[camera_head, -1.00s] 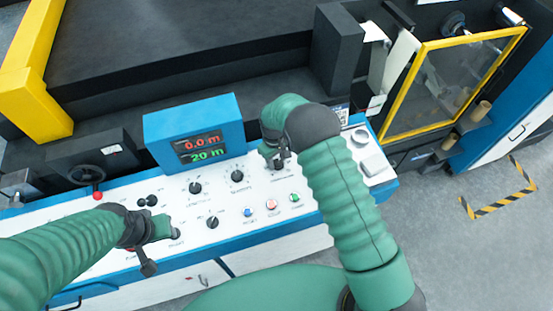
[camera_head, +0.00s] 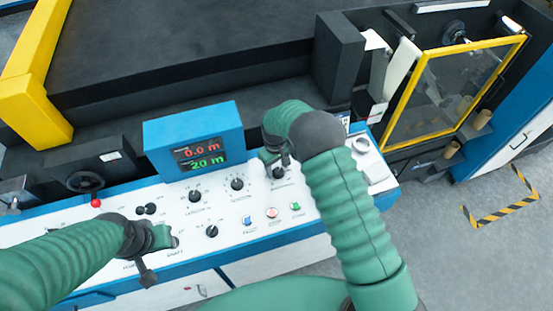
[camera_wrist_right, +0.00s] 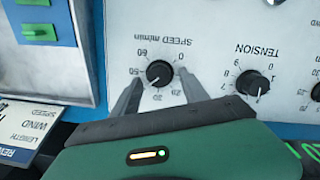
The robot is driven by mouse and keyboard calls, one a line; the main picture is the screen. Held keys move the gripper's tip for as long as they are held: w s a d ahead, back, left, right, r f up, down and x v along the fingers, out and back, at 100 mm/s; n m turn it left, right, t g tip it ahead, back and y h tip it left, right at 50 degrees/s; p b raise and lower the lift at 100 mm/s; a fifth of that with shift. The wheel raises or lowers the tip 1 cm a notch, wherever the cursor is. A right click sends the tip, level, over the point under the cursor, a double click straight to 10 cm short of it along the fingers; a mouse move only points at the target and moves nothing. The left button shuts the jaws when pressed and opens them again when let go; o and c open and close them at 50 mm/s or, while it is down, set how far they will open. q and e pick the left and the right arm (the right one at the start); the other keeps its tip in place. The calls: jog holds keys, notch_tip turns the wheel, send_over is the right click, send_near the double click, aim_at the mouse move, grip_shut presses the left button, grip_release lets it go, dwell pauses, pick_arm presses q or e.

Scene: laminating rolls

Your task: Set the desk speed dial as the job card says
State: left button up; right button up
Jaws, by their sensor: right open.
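The black speed dial (camera_wrist_right: 160,73), labelled "SPEED m/min", appears upside down in the right wrist view; its exact setting is too small to read surely. My right gripper (camera_wrist_right: 159,78) is open, with one finger on each side of the dial; I cannot tell whether they touch it. In the head view the right gripper (camera_head: 276,158) is over the speed dial (camera_head: 278,172). My left gripper (camera_head: 165,238) is over the panel's left part, fingers unclear.
The tension dial (camera_wrist_right: 254,83) is close beside the speed dial. A blue display (camera_head: 195,140) shows 0.0 m in red above a green length reading. Blue, red and green buttons (camera_head: 272,213) are nearer the panel's front edge. A yellow-framed guard (camera_head: 450,90) stands at right.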

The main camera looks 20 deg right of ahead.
aim_at(275, 170)
notch_tip(275, 170, up, 16)
jog(key=b, duration=0.3)
jog(key=shift+s+a+b, duration=0.15)
jog(key=shift+a+b, duration=0.2)
jog(key=shift+a, duration=0.05)
jog(key=shift+r, duration=0.1)
jog(key=s+d+f+m+t+b, duration=0.1)
jog(key=s+f, duration=0.4)
jog(key=s, duration=0.6)
jog(key=s+d+f+m+t+b, duration=0.1)
jog(key=s+d+f+m+b, duration=0.2)
jog(key=s, duration=0.8)
notch_tip(275, 170, down, 3)
jog(key=b, duration=0.2)
jog(key=shift+s+y+b, duration=0.3)
jog(key=shift+s+d, duration=0.1)
jog(key=shift+s, duration=0.05)
jog(key=shift+c, duration=0.3)
